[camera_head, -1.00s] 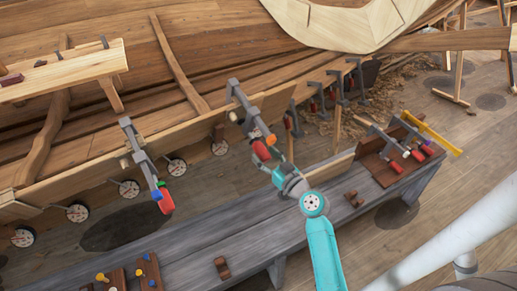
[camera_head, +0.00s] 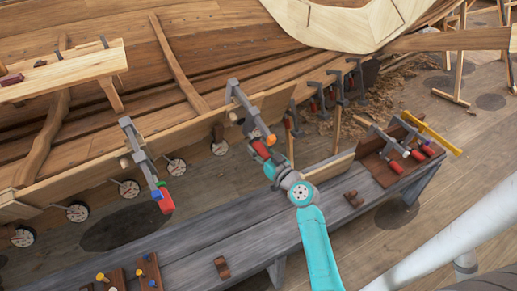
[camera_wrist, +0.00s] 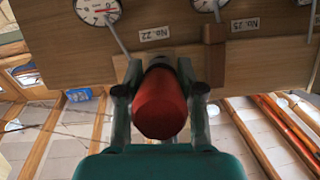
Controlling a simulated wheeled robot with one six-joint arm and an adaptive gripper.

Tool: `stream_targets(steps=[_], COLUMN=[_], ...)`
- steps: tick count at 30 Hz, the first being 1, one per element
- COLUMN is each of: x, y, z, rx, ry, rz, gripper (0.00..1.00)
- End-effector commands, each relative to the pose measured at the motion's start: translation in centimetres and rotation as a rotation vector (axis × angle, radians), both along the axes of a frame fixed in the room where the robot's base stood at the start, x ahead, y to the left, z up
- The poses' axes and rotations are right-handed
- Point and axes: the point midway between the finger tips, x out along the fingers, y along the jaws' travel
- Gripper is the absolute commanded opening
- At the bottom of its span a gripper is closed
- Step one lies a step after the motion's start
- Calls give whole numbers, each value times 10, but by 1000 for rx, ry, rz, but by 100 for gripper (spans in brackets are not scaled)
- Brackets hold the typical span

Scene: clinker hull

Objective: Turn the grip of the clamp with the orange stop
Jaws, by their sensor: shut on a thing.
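The clamp with the orange stop (camera_head: 271,139) hangs on the hull's plank edge near the middle of the head view, with a grey bar and a red grip (camera_head: 260,148). In the wrist view the red grip (camera_wrist: 160,104) fills the space between the two fingers. My gripper (camera_wrist: 160,92) is shut on the red grip, a finger on each side. In the head view my gripper (camera_head: 269,163) reaches the grip from below right. The orange stop does not show in the wrist view.
Another clamp (camera_head: 148,165) with a blue and a green part hangs to the left. Several clamps stand on the hull at right. A grey bench (camera_head: 190,248) runs below my arm. Dial gauges (camera_wrist: 97,9) line the plank, beside a "No. 22" label.

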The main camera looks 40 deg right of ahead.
Motion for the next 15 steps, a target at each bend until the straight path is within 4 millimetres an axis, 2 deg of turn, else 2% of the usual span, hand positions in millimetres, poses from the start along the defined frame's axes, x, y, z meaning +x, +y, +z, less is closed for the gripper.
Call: stream_targets(steps=[8,15], x=[0,0], y=[0,0], z=[0,1], rx=[42,177], ry=[-7,-27], rz=[16,67], gripper=[3,3])
